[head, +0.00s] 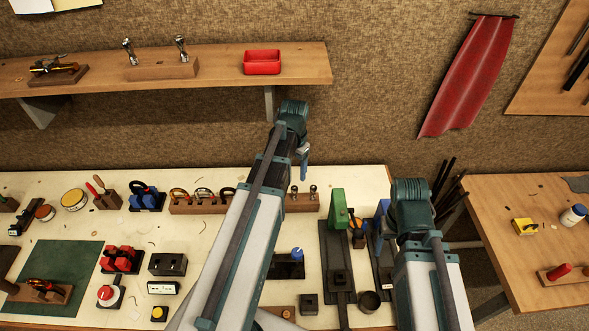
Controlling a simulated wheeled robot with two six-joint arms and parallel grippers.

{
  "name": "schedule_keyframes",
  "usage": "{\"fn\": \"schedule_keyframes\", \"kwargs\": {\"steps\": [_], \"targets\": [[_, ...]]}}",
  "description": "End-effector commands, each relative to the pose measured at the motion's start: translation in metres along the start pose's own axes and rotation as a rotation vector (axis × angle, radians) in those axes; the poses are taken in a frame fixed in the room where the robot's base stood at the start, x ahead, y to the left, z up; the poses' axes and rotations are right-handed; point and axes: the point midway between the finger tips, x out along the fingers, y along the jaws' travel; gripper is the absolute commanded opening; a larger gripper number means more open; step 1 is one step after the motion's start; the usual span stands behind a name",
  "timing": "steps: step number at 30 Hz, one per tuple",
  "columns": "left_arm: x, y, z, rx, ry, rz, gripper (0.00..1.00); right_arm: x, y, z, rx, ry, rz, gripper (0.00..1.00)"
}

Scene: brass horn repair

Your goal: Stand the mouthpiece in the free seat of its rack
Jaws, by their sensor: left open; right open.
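A wooden rack block (162,70) sits on the wall shelf, with two silver mouthpiece-like pieces upright in it, one left (128,50) and one right (181,48), and a gap between them. Two small silver pieces (312,192) also stand in the right end of a long wooden rack (300,205) on the bench. I cannot tell which piece is the task's mouthpiece. My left gripper (304,160) is open, below the shelf's right end and above the bench's back edge. My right gripper (411,212) is open over the bench's right edge, its fingers mostly hidden by my wrist.
A red tray (262,62) stands on the shelf (215,72). The cream bench (205,240) holds a green mat (55,270), red blocks, dark fixtures and a green-topped tool (338,210). A side table (510,200) stands at right. My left arm hides the bench's middle.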

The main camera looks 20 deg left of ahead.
Motion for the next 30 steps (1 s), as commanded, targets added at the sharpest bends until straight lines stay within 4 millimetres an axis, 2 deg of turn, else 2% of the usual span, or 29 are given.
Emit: {"fn": "schedule_keyframes", "kwargs": {"steps": [1,6,30], "targets": [[-0.014,0.0,0.0,0.0,0.0,0.0,0.67,-0.014,0.001,0.001,0.001,0.0,0.0,0.72],[-0.024,0.0,0.0,0.0,0.0,0.0,0.67,-0.024,0.002,0.002,0.004,0.0,-0.001,0.72],[-0.024,0.0,0.0,0.0,0.0,0.0,0.67,-0.023,0.002,0.001,0.005,0.0,-0.001,0.72]]}}
